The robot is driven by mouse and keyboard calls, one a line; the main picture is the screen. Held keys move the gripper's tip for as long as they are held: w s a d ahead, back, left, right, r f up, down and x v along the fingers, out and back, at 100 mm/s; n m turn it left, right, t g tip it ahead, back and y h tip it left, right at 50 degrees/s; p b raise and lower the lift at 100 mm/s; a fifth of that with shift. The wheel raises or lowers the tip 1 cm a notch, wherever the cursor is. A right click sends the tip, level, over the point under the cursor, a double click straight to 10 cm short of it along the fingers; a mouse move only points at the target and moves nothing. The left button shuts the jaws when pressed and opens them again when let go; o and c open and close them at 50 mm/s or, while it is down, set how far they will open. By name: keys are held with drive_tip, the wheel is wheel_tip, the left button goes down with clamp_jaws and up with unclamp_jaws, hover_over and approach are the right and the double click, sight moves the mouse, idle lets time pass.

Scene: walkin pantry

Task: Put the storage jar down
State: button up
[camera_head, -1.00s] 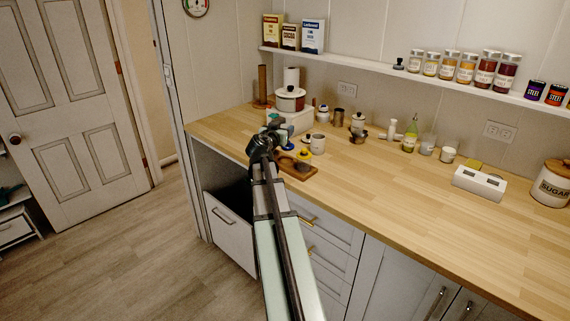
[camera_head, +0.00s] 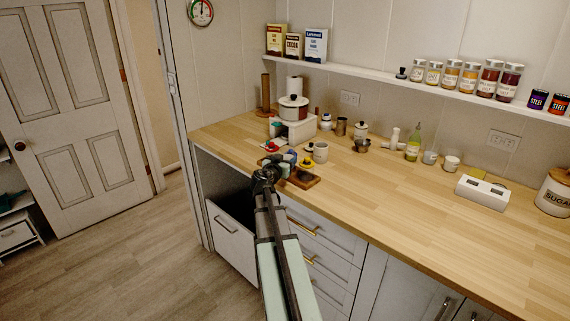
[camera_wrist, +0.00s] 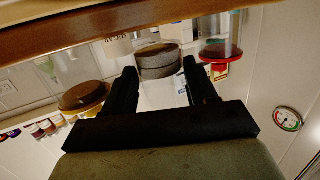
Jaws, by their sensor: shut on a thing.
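My gripper (camera_head: 268,174) is in front of the counter's near edge, left of the wooden tray, in the head view. In the wrist view its two dark fingers (camera_wrist: 162,82) point away from the camera, one on each side of a grey, speckled round thing (camera_wrist: 160,60). I take this to be the storage jar, held between the fingertips. Its full shape is unclear, and the arm hides it in the head view. The wrist picture is upside down, with the counter edge along the top.
The wooden counter (camera_head: 400,200) has free room right of the wooden tray (camera_head: 304,184). An open drawer (camera_head: 231,240) is below.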

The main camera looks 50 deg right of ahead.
drive_tip(key=shift+f, duration=0.5)
drive_tip(key=shift+f, duration=0.55)
drive_tip(key=o, duration=1.2)
drive_tip(key=shift+r, duration=0.55)
drive_tip(key=v, duration=1.2)
